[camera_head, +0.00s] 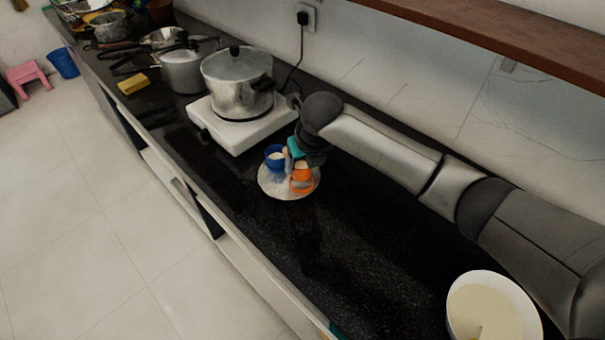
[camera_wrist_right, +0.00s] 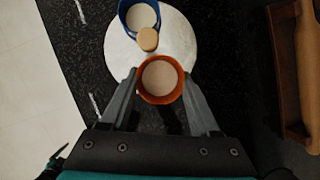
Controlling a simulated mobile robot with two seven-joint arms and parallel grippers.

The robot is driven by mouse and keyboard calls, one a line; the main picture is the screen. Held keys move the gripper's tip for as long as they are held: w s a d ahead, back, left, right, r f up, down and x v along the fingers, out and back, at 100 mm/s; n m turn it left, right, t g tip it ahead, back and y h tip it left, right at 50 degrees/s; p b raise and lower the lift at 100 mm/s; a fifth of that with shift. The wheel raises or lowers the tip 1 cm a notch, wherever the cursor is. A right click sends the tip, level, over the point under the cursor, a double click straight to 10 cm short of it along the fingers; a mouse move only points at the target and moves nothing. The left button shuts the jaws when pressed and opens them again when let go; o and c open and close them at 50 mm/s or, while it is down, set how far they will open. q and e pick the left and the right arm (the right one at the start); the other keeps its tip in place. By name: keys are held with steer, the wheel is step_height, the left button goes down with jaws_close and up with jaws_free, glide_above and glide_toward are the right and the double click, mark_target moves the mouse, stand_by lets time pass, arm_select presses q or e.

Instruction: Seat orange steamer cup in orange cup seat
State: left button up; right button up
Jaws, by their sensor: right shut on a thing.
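The orange steamer cup (camera_head: 303,181) is at the right part of a round pale plate (camera_head: 270,190). In the right wrist view the orange cup (camera_wrist_right: 143,91) shows from above with pale contents. My right gripper (camera_wrist_right: 160,80) has one finger on each side of it and is shut on it. In the head view my right gripper (camera_head: 298,160) is partly hidden by my own arm. A blue cup (camera_head: 270,164) stands on the plate beside a beige knob (camera_wrist_right: 148,39). I cannot make out the orange cup seat, nor whether the cup touches the plate. My left gripper is not in view.
A white stove (camera_head: 215,128) with a large lidded pot (camera_head: 235,90) stands behind the plate. More pots, a yellow sponge (camera_head: 132,84) and a power cord are farther along. A pale bowl (camera_head: 490,310) sits at the near right. The dark counter (camera_head: 350,245) between is clear.

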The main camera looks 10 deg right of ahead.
mark_target(303, 174)
step_height(303, 174, down, 4)
steer(key=shift+r+b, duration=0.2)
steer(key=shift+b, duration=0.15)
steer(key=o, duration=1.3)
steer(key=shift+s+r, duration=0.1)
steer(key=shift+r, duration=0.45)
steer(key=p+v, duration=0.3)
steer(key=v, duration=0.8)
steer(key=shift+d, duration=0.1)
